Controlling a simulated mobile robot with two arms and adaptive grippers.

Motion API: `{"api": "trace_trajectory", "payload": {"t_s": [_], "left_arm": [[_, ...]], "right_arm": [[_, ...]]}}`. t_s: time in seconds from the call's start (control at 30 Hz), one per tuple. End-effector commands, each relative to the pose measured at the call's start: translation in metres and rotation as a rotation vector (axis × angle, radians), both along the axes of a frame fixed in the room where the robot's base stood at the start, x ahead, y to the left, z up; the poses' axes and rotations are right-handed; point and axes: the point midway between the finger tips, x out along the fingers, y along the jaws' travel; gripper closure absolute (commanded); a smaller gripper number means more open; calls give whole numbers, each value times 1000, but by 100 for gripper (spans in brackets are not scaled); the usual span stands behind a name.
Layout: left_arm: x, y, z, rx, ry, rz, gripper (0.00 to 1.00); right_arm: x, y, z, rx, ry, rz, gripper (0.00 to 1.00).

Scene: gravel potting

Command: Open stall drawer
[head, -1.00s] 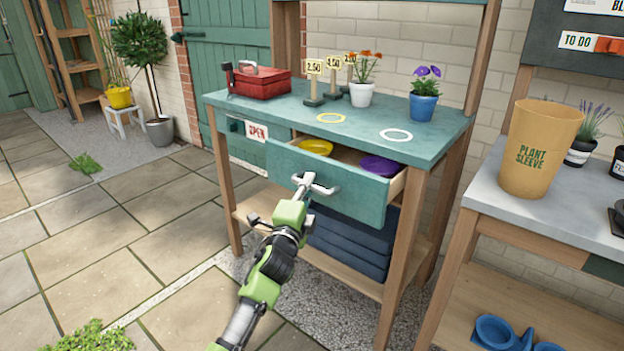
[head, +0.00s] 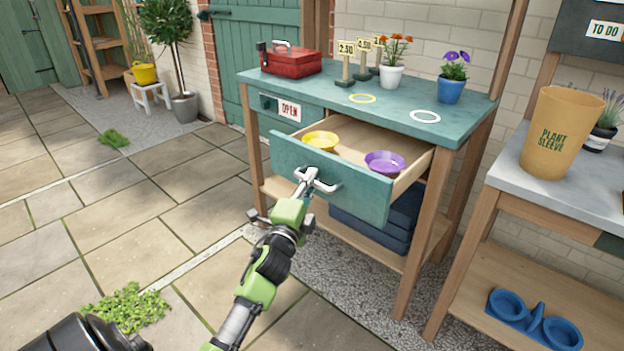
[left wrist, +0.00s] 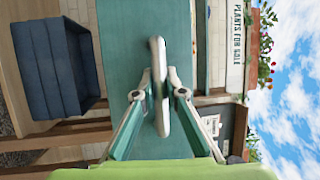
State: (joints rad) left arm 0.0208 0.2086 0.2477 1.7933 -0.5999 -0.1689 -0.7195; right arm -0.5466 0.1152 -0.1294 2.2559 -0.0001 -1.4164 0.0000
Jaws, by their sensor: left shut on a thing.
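The green stall drawer (head: 340,187) is pulled well out from under the stall's green top (head: 400,108). Its inside shows, with a yellow dish (head: 320,140) and a purple dish (head: 385,162). My left gripper (head: 314,178) is at the drawer front, shut on its pale handle. In the left wrist view the fingers close from both sides on the handle (left wrist: 159,85), with the drawer front (left wrist: 125,50) behind it. My right gripper does not show.
A red toolbox (head: 290,62), price signs and two flower pots stand on the stall top. A grey side table (head: 570,180) with a plant sleeve pot (head: 560,130) stands right. Paving at left is mostly clear.

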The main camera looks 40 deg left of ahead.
Motion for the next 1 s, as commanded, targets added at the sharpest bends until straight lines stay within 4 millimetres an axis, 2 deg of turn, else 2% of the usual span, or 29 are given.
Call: {"api": "trace_trajectory", "payload": {"t_s": [0.2, 0.23, 0.27, 0.67, 0.77, 1.0], "left_arm": [[0, 0, -1, 0, 1, 0, 100], [0, 0, -1, 0, 1, 0, 84], [0, 0, -1, 0, 1, 0, 81], [-4, -2, -2, 0, 1, 0, 81], [-15, -5, -4, -1, 3, 0, 81], [-61, -20, -13, -2, 4, 1, 81]], "right_arm": [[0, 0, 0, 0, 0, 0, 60], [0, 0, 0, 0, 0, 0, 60], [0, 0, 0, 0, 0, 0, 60], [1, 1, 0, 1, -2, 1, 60], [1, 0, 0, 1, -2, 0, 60], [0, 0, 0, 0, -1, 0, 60]]}}
